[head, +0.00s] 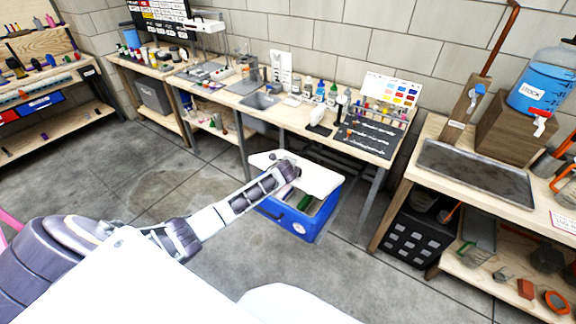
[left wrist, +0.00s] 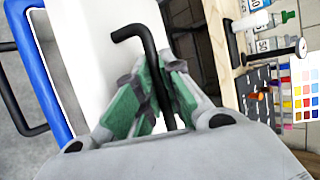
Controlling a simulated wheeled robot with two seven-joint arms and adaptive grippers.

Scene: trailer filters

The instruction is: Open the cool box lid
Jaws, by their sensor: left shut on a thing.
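The cool box (head: 290,222) is a blue box on the floor in front of the workbench, with a black side handle. Its white lid (head: 322,178) is raised off the front, and part of the inside shows, with a green item (head: 305,201) in it. My left gripper (head: 288,170) is at the lid. In the left wrist view, its green-padded fingers (left wrist: 158,75) are shut on a black bent lid handle (left wrist: 150,48). The white lid (left wrist: 86,45) and the blue box rim (left wrist: 36,70) also show there. My right gripper is not in view.
The workbench (head: 270,118) stands right behind the box, with bottles and tools on top. A bench leg (head: 370,205) is close on the right. A black crate (head: 415,235) sits under the right table. The floor to the left (head: 150,165) is clear.

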